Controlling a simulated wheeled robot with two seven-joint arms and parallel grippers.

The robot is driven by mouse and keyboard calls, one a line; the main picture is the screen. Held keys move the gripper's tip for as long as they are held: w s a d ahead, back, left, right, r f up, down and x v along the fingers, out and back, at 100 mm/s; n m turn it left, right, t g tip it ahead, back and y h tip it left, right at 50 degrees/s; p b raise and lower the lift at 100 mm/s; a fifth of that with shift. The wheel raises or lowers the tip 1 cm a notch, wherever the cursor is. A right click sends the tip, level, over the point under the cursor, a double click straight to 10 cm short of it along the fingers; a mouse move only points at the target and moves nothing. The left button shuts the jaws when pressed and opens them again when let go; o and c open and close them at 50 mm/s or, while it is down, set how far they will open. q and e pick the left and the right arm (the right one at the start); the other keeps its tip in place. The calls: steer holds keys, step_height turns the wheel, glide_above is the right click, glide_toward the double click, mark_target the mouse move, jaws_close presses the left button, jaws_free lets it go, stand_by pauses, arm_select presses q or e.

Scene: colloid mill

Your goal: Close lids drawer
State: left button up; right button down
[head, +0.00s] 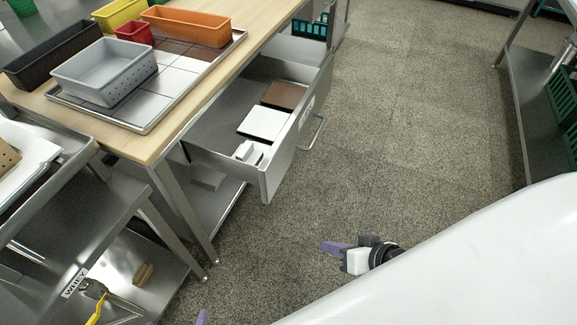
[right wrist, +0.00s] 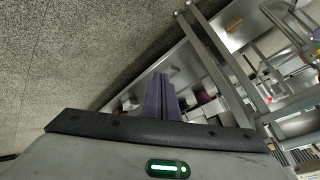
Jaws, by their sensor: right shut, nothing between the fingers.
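The lids drawer (head: 283,160) is pulled out from under the wood-topped table, with its labelled front facing right. A bar handle (head: 318,133) is on that front. Inside lie a brown lid (head: 284,95), a white lid (head: 264,122) and small white pieces (head: 248,152). My right gripper (head: 324,247) is shut and empty, over the floor below and right of the drawer, apart from it. Its purple fingers (right wrist: 160,98) are together in the right wrist view. Only the two purple fingertips of my left gripper (head: 180,320) show at the bottom edge, spread apart.
A steel cart (head: 130,190) labelled WHEY stands at left. A steel rack (head: 525,90) stands at right. The floor between is clear.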

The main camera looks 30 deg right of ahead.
steer(key=w+d+f+m+t+y+b, duration=0.1)
steer(key=w+d+f+m+y+b, duration=0.1)
steer(key=w+d+m+b, duration=0.25)
steer(key=m+t+y+b, duration=0.2)
steer(key=t+y+b, duration=0.2)
steer(key=y+b, duration=0.55)
glide_toward(287, 151)
steer(key=w+a+h+b, duration=0.1)
steer(key=w+a+r+h+b, duration=0.1)
steer(key=a+b, duration=0.1)
steer(key=w+a+h+b, duration=0.1)
steer(key=a, duration=0.1)
steer(key=shift+w+r+t+b, duration=0.3)
steer(key=shift+w, duration=0.05)
arm_select(q)
steer(key=w+d+f+m+g+h, duration=0.1)
steer(key=d+f, duration=0.4)
steer(key=f, duration=0.6)
steer(key=shift+w+h, duration=0.3)
steer(key=shift+h, duration=0.2)
arm_select(e)
steer(key=shift+w+a+m, duration=0.1)
steer(key=shift+m, duration=0.15)
arm_select(q)
steer(key=shift+d, duration=0.15)
